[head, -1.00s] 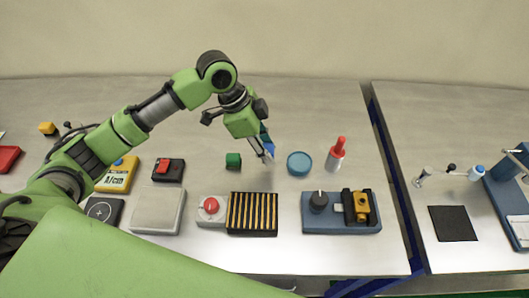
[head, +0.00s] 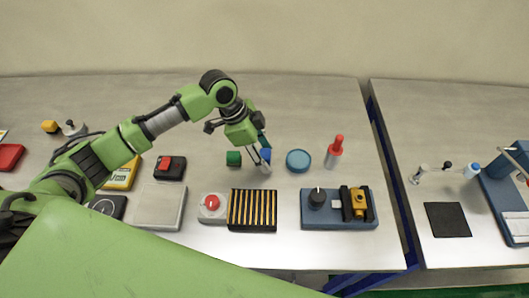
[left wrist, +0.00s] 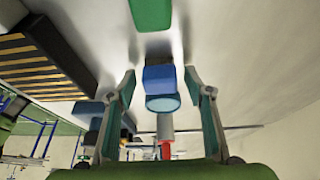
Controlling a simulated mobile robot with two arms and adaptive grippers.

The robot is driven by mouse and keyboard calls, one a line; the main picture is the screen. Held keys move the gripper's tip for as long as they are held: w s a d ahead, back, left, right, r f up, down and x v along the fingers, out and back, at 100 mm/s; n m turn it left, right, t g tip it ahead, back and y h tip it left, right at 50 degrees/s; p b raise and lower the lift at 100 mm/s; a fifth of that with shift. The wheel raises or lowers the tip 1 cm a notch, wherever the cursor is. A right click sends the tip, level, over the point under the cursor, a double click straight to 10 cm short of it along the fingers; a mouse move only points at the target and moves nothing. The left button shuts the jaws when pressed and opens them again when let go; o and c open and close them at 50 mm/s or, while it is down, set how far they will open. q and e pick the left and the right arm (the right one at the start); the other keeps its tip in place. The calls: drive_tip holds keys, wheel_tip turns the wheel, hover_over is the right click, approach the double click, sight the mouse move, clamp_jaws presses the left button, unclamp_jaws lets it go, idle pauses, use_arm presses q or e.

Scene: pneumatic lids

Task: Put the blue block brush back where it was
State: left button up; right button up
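The blue block brush (head: 266,155) is a small blue block on the table, between the green block (head: 233,159) and the round blue dish (head: 299,161). My left gripper (head: 260,166) is right at it. In the left wrist view the blue block (left wrist: 159,79) shows between the widely spread fingers of my left gripper (left wrist: 164,82), with a gap on both sides. The gripper is open and holds nothing. The block's underside is hidden. My right gripper is in neither view.
A black-and-yellow striped pad (head: 252,210) and a red-knob box (head: 212,207) lie in front. A red-topped bottle (head: 334,153) stands beyond the dish. A blue fixture (head: 340,221) lies front right. The table behind is clear.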

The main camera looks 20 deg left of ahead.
use_arm(q)
drive_tip(key=shift+r, duration=0.2)
drive_tip(key=b+v, duration=0.2)
drive_tip(key=v, duration=1)
